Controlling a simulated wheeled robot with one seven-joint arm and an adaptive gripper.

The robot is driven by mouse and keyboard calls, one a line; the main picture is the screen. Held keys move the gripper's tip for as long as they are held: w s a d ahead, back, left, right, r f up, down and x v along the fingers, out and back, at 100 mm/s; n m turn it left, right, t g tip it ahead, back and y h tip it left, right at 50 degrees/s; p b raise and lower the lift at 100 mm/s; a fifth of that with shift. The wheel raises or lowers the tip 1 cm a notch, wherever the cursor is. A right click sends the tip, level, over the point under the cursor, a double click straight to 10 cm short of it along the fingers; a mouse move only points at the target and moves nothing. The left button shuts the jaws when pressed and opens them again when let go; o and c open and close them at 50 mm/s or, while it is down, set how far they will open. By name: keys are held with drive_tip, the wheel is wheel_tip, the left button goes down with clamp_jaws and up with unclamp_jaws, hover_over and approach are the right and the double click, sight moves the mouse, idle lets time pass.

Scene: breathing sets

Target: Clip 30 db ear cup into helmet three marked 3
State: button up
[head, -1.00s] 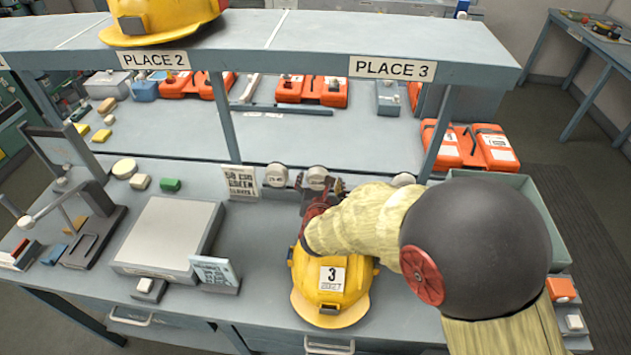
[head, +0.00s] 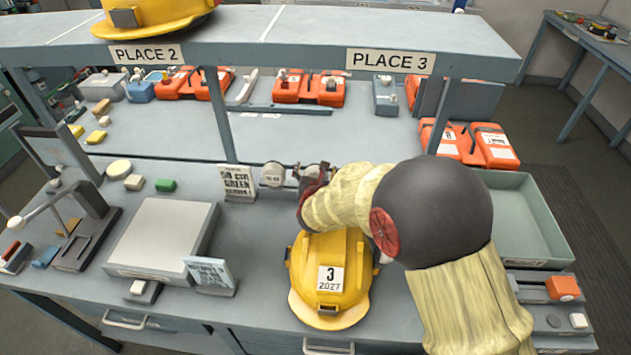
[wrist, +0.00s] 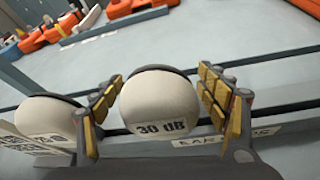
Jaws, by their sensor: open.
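The 30 dB ear cup (wrist: 158,103) is a round cream cup with a dark rim, on a rail at the back of the bench. My gripper (wrist: 160,80) is open, with one yellow-padded finger on each side of this cup. In the head view my gripper (head: 314,178) is at the cup row and hides the cup. Whether the pads touch it I cannot tell. The yellow helmet marked 3 (head: 330,275) sits upright on the bench in front of the row, below my forearm. Its far side is partly hidden by my arm.
Another ear cup (head: 272,174) stands just left, close to my left finger, and shows in the wrist view (wrist: 50,117). A sign card (head: 238,184) stands beside it. A shelf marked PLACE 3 (head: 390,62) overhangs behind. A green-grey tray (head: 530,215) lies right; a flat grey plate (head: 163,240) left.

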drive_tip(key=shift+c, duration=0.7)
drive_tip(key=c, duration=1.1)
drive_tip(key=shift+r, duration=0.1)
drive_tip(key=shift+c, duration=0.7)
